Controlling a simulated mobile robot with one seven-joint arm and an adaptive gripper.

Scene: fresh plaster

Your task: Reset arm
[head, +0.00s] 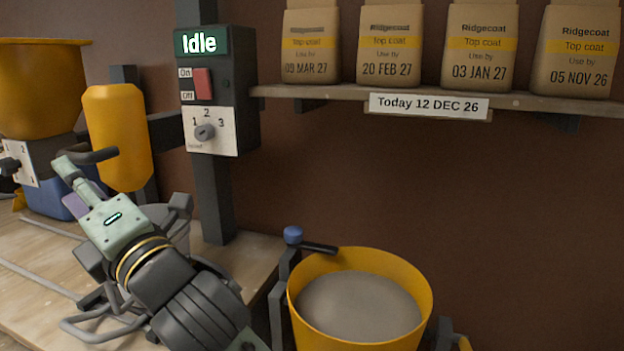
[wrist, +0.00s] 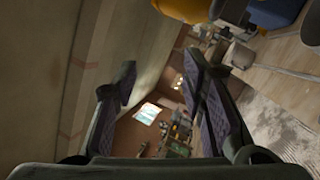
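My gripper (wrist: 157,88) is open in the wrist view, its two dark fingers with purple pads apart and nothing between them. In the head view my arm reaches from the bottom edge up and left over the wooden bench (head: 35,290). The finger ends there partly overlap other dark parts, so their gap is hard to read.
A yellow bucket of grey plaster (head: 360,305) stands at the lower right. A control box (head: 215,90) reads Idle. A yellow hopper machine (head: 40,95) stands at left. Paper bags (head: 390,45) line a shelf (head: 330,92) labelled Today 12 DEC 26.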

